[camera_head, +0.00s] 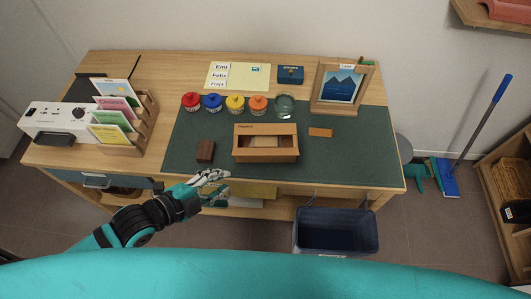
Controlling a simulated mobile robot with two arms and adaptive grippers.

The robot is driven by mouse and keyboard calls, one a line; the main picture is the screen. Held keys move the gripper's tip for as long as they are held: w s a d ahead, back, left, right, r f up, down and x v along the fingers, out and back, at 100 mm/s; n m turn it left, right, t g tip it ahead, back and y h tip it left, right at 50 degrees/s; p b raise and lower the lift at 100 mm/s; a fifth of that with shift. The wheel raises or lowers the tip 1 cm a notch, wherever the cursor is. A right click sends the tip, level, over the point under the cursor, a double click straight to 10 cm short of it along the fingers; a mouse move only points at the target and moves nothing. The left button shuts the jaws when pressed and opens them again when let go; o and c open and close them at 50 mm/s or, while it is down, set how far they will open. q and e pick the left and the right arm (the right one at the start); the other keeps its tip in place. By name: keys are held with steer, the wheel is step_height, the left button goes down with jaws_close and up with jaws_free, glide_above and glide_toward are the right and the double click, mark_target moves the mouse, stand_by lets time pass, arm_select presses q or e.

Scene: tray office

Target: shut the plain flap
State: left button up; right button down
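A brown cardboard box (240,144) stands on the dark green mat near the middle of the desk. Its top looks at least partly open, with a lighter brown area showing inside. Small dark print shows on the far upper strip (265,129); the near strip (266,155) looks plain. The exact angle of each flap is too small to tell. My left gripper (212,176) is at the desk's front edge, left of and nearer than the box, apart from it. Its fingers are too small to tell open from shut. My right gripper is not in view.
A dark wooden block (205,150) sits left of the box, and an orange-brown block (320,132) to its right. Several paint jars (235,104) stand behind. A card rack (147,122) is at left, a picture frame (343,84) at right. A blue bin (336,231) stands below.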

mark_target(265, 154)
arm_select(q)
steer(key=w+d+f+m, duration=0.1)
steer(key=w+d, duration=0.2)
steer(key=w, duration=0.1)
steer(key=w+d+f+h+p, duration=0.1)
steer(key=w+d+f, duration=0.1)
steer(key=w+d, duration=0.1)
steer(key=w+d+f+m, duration=0.1)
steer(key=w+d+f, duration=0.1)
steer(key=w+d, duration=0.2)
steer(key=shift+w+d+m+h+p, duration=0.3)
steer(key=shift+w, duration=0.05)
jaws_close()
